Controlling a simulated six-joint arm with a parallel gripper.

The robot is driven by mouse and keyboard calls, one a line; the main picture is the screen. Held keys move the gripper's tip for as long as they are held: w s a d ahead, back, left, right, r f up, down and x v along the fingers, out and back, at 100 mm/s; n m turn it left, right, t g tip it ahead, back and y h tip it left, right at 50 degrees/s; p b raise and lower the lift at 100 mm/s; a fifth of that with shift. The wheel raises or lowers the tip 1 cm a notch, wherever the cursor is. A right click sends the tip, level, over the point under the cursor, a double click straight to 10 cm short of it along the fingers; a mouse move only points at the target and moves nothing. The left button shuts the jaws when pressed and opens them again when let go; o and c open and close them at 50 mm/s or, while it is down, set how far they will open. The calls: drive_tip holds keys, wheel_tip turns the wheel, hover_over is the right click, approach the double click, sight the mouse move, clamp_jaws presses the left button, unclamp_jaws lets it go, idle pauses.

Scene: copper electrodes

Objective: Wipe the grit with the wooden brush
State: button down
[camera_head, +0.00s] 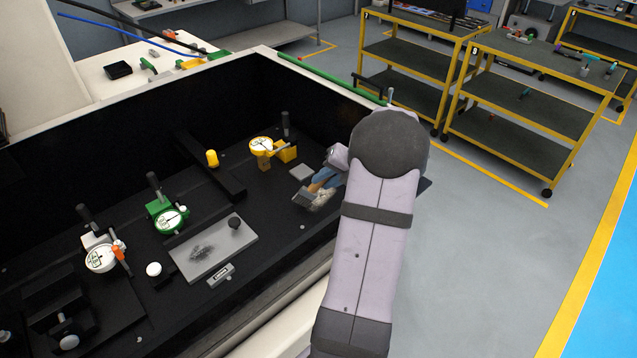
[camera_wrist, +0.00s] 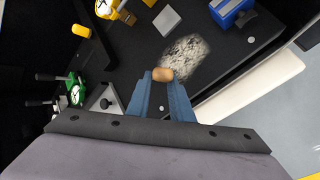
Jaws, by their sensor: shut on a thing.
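My gripper (camera_head: 316,189) has its blue fingers shut on the wooden brush. Its tan wooden end (camera_wrist: 162,75) shows between the fingertips in the wrist view. A pale, speckled, bristly patch (camera_wrist: 184,57) lies just beyond the fingertips; I cannot tell whether it is the brush's bristles or loose material. A dark patch of grit (camera_head: 203,253) lies on a grey plate (camera_head: 222,238) with a black knob (camera_head: 235,223). My gripper is to the right of this plate and apart from it. The plate shows partly in the wrist view (camera_wrist: 95,108), where my gripper hides the rest.
A green gauge (camera_head: 168,215), a white gauge (camera_head: 100,255) and a yellow gauge (camera_head: 262,147) stand on the black bed. A dark bar (camera_head: 210,170) crosses the bed. A blue block (camera_wrist: 228,10) lies beyond my gripper. A pale wall edges the bed.

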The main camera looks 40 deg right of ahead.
drive_tip(key=shift+d+p, duration=0.8)
drive_tip(key=shift+d, duration=2.7)
drive_tip(key=shift+s+a+b, duration=0.6)
drive_tip(key=shift+a+b, duration=1.05)
drive_tip(key=shift+a, duration=4.3)
drive_tip(key=shift+s+d+p, duration=0.6)
drive_tip(key=shift+d+p, duration=2.5)
drive_tip(key=shift+d, duration=2.85)
wheel_tip(320, 180, up, 8)
drive_tip(key=p, duration=0.6)
drive_tip(key=shift+a, duration=0.1)
